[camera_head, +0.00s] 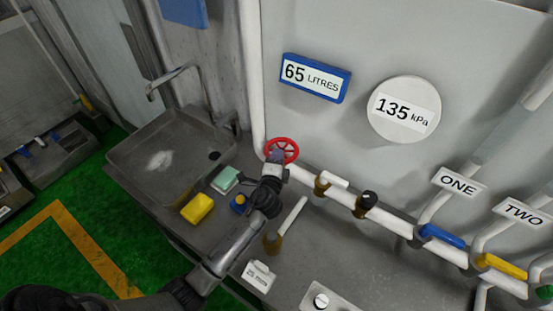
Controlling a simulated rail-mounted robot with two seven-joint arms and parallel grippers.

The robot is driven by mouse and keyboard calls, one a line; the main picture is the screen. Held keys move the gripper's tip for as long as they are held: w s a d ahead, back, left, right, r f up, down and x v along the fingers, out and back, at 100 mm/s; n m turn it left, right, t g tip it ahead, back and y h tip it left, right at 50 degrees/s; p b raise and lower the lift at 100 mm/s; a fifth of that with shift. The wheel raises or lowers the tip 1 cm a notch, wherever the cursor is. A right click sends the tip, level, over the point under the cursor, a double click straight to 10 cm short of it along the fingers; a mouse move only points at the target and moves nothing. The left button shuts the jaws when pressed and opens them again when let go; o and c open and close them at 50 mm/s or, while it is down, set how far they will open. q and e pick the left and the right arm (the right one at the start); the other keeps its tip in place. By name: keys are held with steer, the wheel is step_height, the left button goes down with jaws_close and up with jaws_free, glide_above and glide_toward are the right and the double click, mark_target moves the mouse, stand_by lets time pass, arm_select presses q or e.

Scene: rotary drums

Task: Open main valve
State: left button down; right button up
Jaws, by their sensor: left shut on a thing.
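A red valve wheel (291,145) sits on the white pipe at the left end of the pipe run, below the litres display. My left arm reaches up from the lower left, and my left gripper (277,156) is at the lower left side of the wheel, shut on its rim. The gripper hides part of the wheel's lower left. My right gripper is not in view.
A sink (165,150) with a tap stands at the left. A yellow sponge (197,208) and a green one (225,179) lie beside my arm. Blue (442,236) and yellow (502,266) valve handles sit on pipes at right. Displays read 65 litres (315,78) and 135 kPa (405,110).

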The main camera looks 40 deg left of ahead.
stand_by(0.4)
arm_select(q)
steer(key=c, duration=1)
jaws_free()
steer(key=shift+c, duration=0.2)
steer(key=v, duration=1.3)
steer(key=shift+s+d+b, duration=0.3)
steer(key=shift+b, duration=0.05)
